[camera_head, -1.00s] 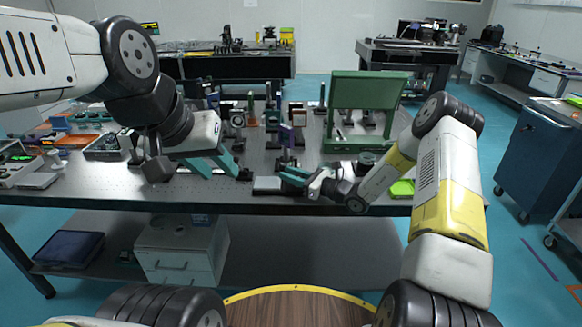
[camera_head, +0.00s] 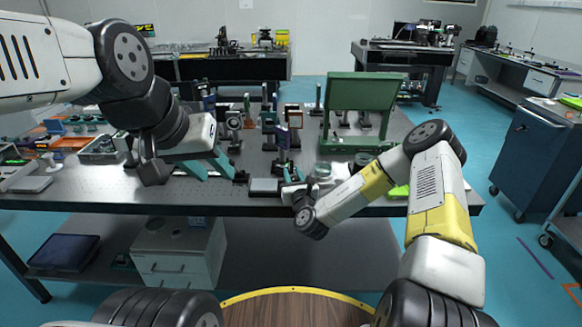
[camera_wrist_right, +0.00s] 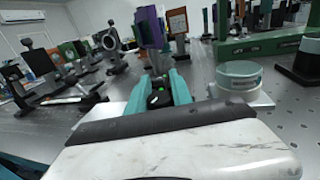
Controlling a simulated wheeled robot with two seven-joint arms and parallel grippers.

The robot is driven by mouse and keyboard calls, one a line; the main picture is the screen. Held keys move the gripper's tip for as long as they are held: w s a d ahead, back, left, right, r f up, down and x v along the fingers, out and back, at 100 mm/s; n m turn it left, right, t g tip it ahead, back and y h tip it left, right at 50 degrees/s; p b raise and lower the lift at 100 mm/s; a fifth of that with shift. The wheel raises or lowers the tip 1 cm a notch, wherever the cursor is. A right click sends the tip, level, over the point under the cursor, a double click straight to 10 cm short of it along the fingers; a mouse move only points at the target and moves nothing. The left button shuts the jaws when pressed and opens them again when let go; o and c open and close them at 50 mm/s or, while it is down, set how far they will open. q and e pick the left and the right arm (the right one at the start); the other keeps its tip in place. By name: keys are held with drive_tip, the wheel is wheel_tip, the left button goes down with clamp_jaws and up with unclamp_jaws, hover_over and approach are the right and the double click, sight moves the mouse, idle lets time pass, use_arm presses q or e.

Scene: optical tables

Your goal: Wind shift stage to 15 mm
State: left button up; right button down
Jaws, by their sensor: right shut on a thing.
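My right gripper (camera_wrist_right: 160,92) has its teal fingers on either side of a small black knob (camera_wrist_right: 158,99) in the right wrist view and is shut on it. The knob sits low, in front of a post with a purple-framed mount (camera_wrist_right: 150,27), which also shows in the head view (camera_head: 282,135). The stage body and any scale are hidden or too small to read. In the head view the right fingers (camera_head: 290,178) are largely hidden by my wrist at the table's front edge. My left gripper (camera_head: 208,166) hangs over the table further left, teal fingers apart and empty.
A flat grey-topped block (camera_head: 264,186) lies just left of my right gripper. A round pale-green-topped container (camera_wrist_right: 238,74) stands close right of it. A green frame (camera_head: 360,92) stands behind, with several optic mounts to its left. The left front tabletop is fairly clear.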

drive_tip(key=m+h, duration=0.2)
drive_tip(key=h, duration=0.2)
drive_tip(key=d+m+h, duration=0.1)
drive_tip(key=m+h, duration=0.2)
drive_tip(key=shift+d+f+h, duration=0.1)
drive_tip(key=shift+h, duration=0.3)
drive_tip(key=m+h, duration=0.1)
drive_tip(key=h, duration=0.1)
drive_tip(key=m+g+h, duration=0.1)
drive_tip(key=shift+s+d+m+h, duration=0.1)
drive_tip(key=shift+d+m+h, duration=0.2)
drive_tip(key=shift+d+h, duration=0.1)
drive_tip(key=shift+d+m+g+h, duration=0.1)
drive_tip(key=shift+m+g+h, duration=0.4)
drive_tip(key=shift+h, duration=0.2)
drive_tip(key=c, duration=1.1)
unclamp_jaws()
